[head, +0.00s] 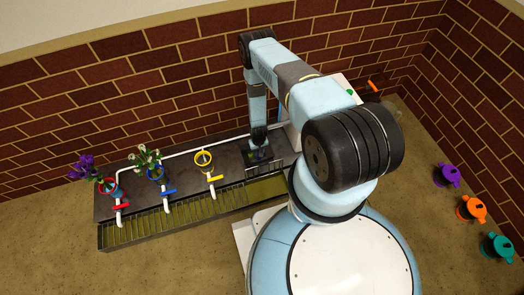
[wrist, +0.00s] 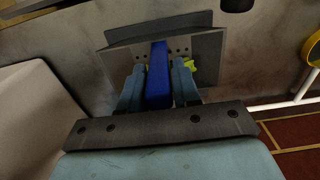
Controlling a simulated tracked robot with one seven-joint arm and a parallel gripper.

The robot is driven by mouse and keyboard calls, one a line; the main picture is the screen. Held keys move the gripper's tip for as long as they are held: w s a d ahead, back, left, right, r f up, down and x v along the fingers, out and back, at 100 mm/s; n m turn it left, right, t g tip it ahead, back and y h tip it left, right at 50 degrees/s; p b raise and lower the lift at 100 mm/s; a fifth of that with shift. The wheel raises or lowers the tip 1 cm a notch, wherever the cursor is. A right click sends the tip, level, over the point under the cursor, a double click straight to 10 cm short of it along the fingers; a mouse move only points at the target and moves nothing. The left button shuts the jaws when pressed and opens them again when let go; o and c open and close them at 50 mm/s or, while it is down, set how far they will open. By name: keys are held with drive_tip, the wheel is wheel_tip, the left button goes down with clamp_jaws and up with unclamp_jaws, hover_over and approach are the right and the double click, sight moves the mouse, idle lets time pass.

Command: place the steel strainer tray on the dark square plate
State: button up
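In the wrist view the steel strainer tray (wrist: 207,48) is a grey sheet with small holes and an upright blue handle (wrist: 158,75). My gripper (wrist: 158,92) has its two pale blue fingers close against both sides of the handle. A dark grey strip (wrist: 150,34) shows along the tray's far edge; I cannot tell whether it is the dark square plate or a wall of the tray. In the head view my gripper (head: 259,146) is low over the right part of the dark bench. The tray is mostly hidden there, and its contact below cannot be made out.
The dark bench (head: 135,180) has a grated trough (head: 170,222) along its front. White pipes with red, blue and yellow valves (head: 215,178) run along it. Flowers stand in the red and blue rings; the yellow ring (head: 203,159) is empty. Purple, orange and teal pots (head: 497,247) stand far right.

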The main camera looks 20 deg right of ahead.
drive_tip(key=o, duration=0.4)
drive_tip(key=shift+c, duration=0.2)
drive_tip(key=shift+r, duration=0.1)
